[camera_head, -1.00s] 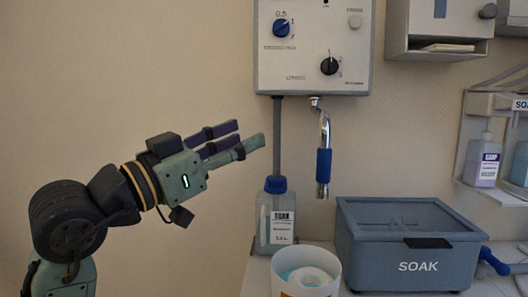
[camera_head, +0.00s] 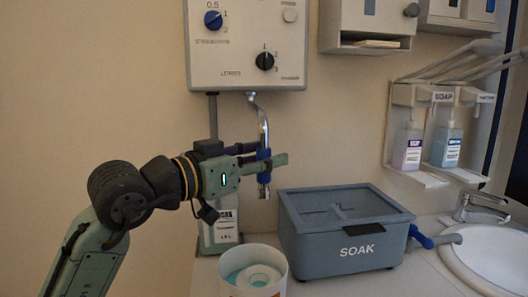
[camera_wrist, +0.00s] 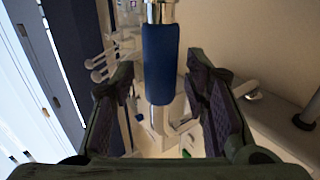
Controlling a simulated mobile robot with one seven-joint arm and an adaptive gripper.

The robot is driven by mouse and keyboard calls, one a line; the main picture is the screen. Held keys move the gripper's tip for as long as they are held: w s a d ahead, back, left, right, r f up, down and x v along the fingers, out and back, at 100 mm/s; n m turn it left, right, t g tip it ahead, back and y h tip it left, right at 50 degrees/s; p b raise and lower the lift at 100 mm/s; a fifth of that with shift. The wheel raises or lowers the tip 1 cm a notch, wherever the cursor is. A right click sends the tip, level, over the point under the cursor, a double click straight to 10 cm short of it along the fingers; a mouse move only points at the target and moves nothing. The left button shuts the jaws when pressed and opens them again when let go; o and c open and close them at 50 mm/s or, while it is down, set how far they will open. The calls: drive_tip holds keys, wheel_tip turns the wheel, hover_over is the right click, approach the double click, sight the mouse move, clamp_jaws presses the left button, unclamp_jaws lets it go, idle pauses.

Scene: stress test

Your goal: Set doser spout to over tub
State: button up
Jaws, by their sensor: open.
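The doser spout is a chrome pipe with a blue sleeve (camera_head: 264,179) that hangs from the wall box (camera_head: 250,45). In the head view its lower end shows just left of the grey tub marked SOAK (camera_head: 335,246), above its rim height. My gripper (camera_head: 270,158) is at sleeve height, its fingers pointing right. In the wrist view the blue sleeve (camera_wrist: 161,62) stands between the two open fingers of my gripper (camera_wrist: 162,85), with a gap showing on both sides. In the head view the fingers partly hide the sleeve.
A labelled bottle (camera_head: 220,232) stands behind my gripper, and a white round container (camera_head: 253,272) is at the front left of the counter. A blue-handled tap (camera_head: 424,240) is at the tub's right, then a sink (camera_head: 485,255). Soap dispensers (camera_head: 412,140) hang on the right wall.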

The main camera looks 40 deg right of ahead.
drive_tip(key=shift+d, duration=0.2)
clamp_jaws()
idle(0.5)
idle(0.3)
